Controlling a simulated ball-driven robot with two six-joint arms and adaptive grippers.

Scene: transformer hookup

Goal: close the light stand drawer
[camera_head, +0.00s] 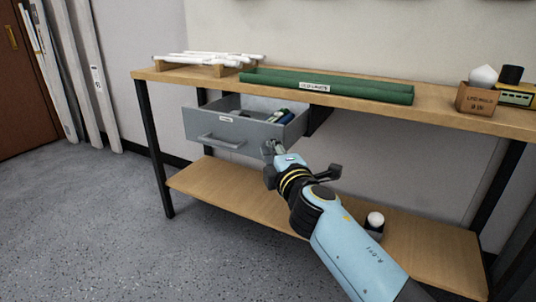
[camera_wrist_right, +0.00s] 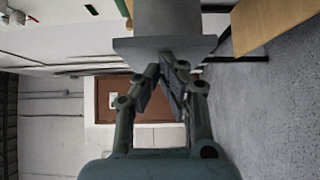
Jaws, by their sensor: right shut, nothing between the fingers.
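The light stand's grey drawer (camera_head: 215,127) hangs open under the wooden top, pulled out toward the front. Its bar handle (camera_head: 222,140) and a small label are on the front panel. My right gripper (camera_head: 270,148) is shut and empty by the right end of the drawer front, just below its rim. In the right wrist view the grey drawer (camera_wrist_right: 165,48) fills the top centre, and my fingertips (camera_wrist_right: 168,62) overlap its panel. I cannot tell whether they touch it. My left gripper is not in view.
On the stand's top are white tubes (camera_head: 210,58), green boxes (camera_head: 325,86) and a wooden box (camera_head: 477,99) with a white bulb. A lower shelf (camera_head: 215,186) runs below. The floor (camera_head: 90,220) in front is clear.

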